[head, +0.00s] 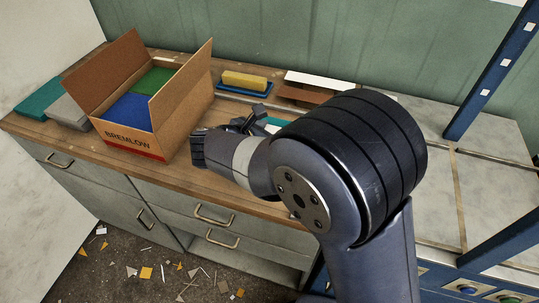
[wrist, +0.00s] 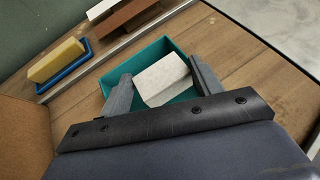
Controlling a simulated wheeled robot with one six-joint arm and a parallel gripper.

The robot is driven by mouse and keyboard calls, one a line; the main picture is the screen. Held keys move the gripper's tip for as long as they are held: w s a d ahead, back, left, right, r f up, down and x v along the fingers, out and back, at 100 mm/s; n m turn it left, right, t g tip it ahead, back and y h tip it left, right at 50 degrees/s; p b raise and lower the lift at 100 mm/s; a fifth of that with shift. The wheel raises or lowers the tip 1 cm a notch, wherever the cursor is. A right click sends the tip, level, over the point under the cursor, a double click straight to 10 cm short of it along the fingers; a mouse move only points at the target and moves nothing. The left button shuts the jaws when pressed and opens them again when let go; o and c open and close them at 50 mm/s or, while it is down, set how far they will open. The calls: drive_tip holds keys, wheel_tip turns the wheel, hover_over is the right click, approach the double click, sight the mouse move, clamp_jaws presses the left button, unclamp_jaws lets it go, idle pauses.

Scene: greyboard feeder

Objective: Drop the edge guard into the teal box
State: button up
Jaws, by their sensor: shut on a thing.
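The edge guard (wrist: 162,80) is a pale grey, speckled piece with a bend along it, seen in the wrist view. My gripper (wrist: 158,84) is shut on it, with one finger on each side. In the wrist view the guard overlaps the opening of the teal box (wrist: 149,50); how high it hangs above the box floor I cannot tell. In the head view my gripper (head: 254,121) is over the worktop, with only a bit of the teal box (head: 273,123) showing behind it.
A cardboard box marked BREMLOW (head: 133,141), flaps up, holds blue and green things left of my gripper. A yellow block (head: 244,81) sits in a blue tray (head: 241,91) behind. White and brown pieces (head: 305,92) lie at the back. Teal and grey items lie far left.

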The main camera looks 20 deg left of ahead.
drive_tip(key=shift+f, duration=0.95)
drive_tip(key=o, duration=1)
drive_tip(key=shift+o, duration=0.2)
drive_tip(key=v, duration=1)
drive_tip(key=shift+s+a+r+b, duration=0.1)
drive_tip(key=shift+s+r+b, duration=0.15)
drive_tip(key=shift+s+b, duration=0.1)
drive_tip(key=shift+w, duration=0.1)
drive_tip(key=x, duration=1)
drive_tip(key=shift+w+r+p, duration=0.15)
drive_tip(key=shift+r+p, duration=0.6)
drive_tip(key=shift+r, duration=0.6)
drive_tip(key=shift+w+r+p, duration=0.15)
drive_tip(key=shift+r+p, duration=0.55)
drive_tip(key=shift+r, duration=0.6)
